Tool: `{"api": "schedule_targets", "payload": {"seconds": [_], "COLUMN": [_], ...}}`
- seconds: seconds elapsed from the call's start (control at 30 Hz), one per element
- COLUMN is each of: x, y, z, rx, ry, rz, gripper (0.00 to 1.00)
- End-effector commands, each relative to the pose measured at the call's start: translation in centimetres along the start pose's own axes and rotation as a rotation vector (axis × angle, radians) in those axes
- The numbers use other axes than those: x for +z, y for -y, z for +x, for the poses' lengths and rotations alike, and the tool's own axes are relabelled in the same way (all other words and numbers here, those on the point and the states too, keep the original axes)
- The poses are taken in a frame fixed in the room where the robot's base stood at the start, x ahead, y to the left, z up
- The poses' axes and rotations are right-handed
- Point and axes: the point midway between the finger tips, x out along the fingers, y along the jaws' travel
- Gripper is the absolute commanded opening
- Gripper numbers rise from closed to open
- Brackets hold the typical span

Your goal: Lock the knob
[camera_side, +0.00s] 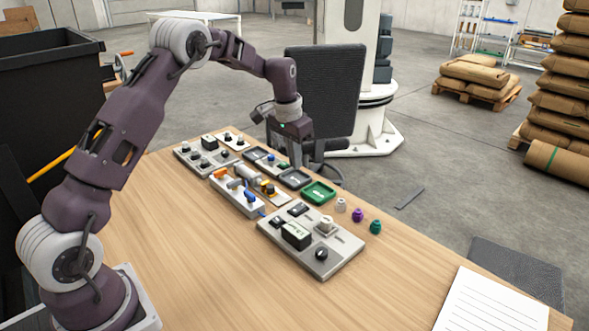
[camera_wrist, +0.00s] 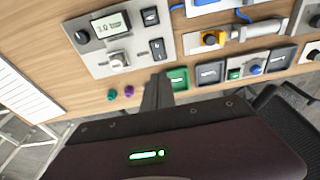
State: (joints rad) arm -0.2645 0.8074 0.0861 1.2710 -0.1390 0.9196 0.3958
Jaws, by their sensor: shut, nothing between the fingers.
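A grey control panel (camera_side: 290,258) lies on the table. It carries a black round knob (camera_side: 321,254) at its near right corner and a white knob (camera_side: 326,224) on a light square base. In the wrist view the black knob (camera_wrist: 81,37) and the white knob (camera_wrist: 118,60) are both left of my fingers. I cannot tell which one the task means, or its lock state. My gripper (camera_side: 293,163) is shut and empty, pointing down above the far row of panels and trays, apart from the knobs. In the wrist view its fingers (camera_wrist: 157,92) appear beside a green tray.
The green tray (camera_side: 318,192) lies beside a dark tray (camera_side: 294,179). Loose white (camera_side: 341,205), purple (camera_side: 358,214) and green (camera_side: 375,226) knobs stand near the table edge. Other panels (camera_side: 236,193) fill the middle.

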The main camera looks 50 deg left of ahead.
Motion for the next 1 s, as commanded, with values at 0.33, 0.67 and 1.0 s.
{"api": "schedule_targets", "payload": {"seconds": [0.33, 0.67, 1.0], "x": [-0.4, -0.3, -0.3], "y": [0.0, 0.0, 0.0], "z": [0.3, 6.2, 12.7], "rx": [0.001, 0.002, 0.001], "ry": [0.001, 0.004, 0.003], "rz": [-0.001, -0.001, 0.0], "gripper": [0.0, 0.0, 0.0]}}
